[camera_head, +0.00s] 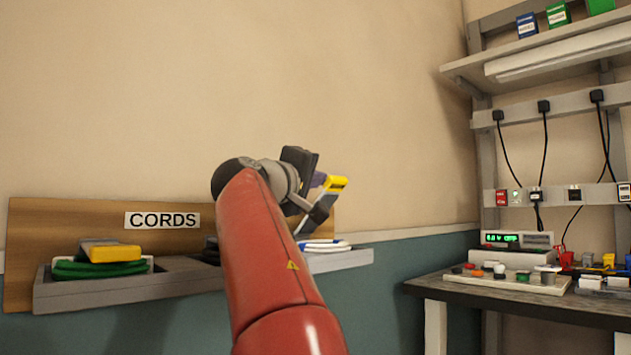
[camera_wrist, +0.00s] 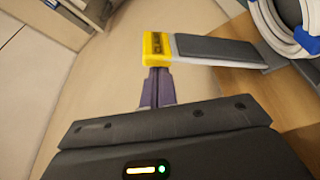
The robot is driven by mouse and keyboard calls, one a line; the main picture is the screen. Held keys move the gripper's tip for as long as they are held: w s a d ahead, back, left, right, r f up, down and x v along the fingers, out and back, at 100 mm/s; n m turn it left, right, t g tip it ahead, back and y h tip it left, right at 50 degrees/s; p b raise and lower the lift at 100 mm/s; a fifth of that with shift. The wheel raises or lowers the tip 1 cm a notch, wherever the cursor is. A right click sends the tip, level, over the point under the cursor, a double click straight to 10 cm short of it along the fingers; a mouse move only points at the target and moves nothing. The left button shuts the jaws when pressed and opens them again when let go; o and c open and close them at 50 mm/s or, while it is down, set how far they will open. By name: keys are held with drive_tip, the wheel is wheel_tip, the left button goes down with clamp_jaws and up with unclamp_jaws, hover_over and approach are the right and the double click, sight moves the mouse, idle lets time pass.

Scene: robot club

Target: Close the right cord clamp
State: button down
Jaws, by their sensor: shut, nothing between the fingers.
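The right cord clamp's lever stands raised and tilted over the right end of the cord shelf. Its yellow tip (camera_head: 335,183) shows in the head view, and the tip (camera_wrist: 157,48) and grey lever arm (camera_wrist: 215,49) show in the wrist view. My gripper (camera_head: 319,180) is shut and empty, its purple fingertips (camera_wrist: 157,74) right at the yellow tip; whether they touch it I cannot tell. A white and blue coiled cord (camera_head: 325,246) lies below the lever; the coil also shows in the wrist view (camera_wrist: 287,25). My arm hides part of the clamp's base.
On the shelf (camera_head: 110,293) at left, a yellow-tipped clamp (camera_head: 110,251) lies flat over a green cord (camera_head: 98,269). A dark cord (camera_head: 210,252) is partly hidden behind my arm. A workbench (camera_head: 510,298) with electronics stands at right. The wall above is clear.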

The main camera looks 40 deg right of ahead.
sight(338, 191)
drive_tip(key=shift+s+d+f+b, duration=0.1)
drive_tip(key=shift+s+f+b, duration=1.15)
drive_tip(key=shift+f+b, duration=0.35)
drive_tip(key=shift+r, duration=0.1)
